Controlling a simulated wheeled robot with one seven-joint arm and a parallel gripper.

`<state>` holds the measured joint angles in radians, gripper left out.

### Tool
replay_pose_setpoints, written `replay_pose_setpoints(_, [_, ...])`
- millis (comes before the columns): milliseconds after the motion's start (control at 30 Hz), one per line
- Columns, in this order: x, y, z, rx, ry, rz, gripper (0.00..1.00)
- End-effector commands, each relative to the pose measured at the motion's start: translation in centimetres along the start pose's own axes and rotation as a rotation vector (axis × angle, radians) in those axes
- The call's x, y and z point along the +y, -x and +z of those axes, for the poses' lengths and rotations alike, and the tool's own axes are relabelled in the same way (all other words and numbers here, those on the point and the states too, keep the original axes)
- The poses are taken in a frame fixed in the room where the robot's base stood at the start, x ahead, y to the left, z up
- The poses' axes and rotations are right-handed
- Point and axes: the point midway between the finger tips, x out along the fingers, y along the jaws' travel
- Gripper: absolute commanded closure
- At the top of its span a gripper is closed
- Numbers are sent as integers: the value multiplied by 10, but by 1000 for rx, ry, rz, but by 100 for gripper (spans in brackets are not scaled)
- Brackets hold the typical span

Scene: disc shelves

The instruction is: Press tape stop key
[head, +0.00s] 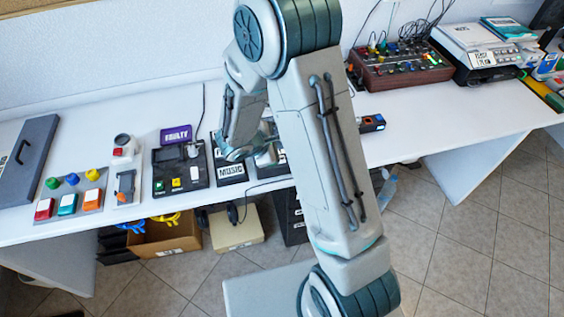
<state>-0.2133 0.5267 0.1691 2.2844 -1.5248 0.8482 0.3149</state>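No key marked as tape stop can be made out in the head view. A black unit with a label that seems to read MUSIC (230,171) lies on the white table near its front edge. My gripper (238,152) is low over the table at this unit, at the end of my folded forearm. My own wrist and upper arm cover its fingers and part of what lies beneath, so contact and finger opening cannot be told.
Left of it are a black panel with green and yellow buttons (178,172), a purple FAULTY sign (176,135), and a grey board of coloured knobs and buttons (72,196). A brown mixer (400,65) and a grey printer-like machine (476,50) stand at back right.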

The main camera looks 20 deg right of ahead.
Motion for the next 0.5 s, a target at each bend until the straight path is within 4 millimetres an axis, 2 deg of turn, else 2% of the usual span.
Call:
replay_pose_setpoints(33, [-7, -10, -7, 0, 1, -1, 100])
replay_pose_setpoints(200, [-14, -20, -15, 0, -1, 1, 100])
replay_pose_setpoints(500, [-17, -23, -17, 1, 0, 1, 100])
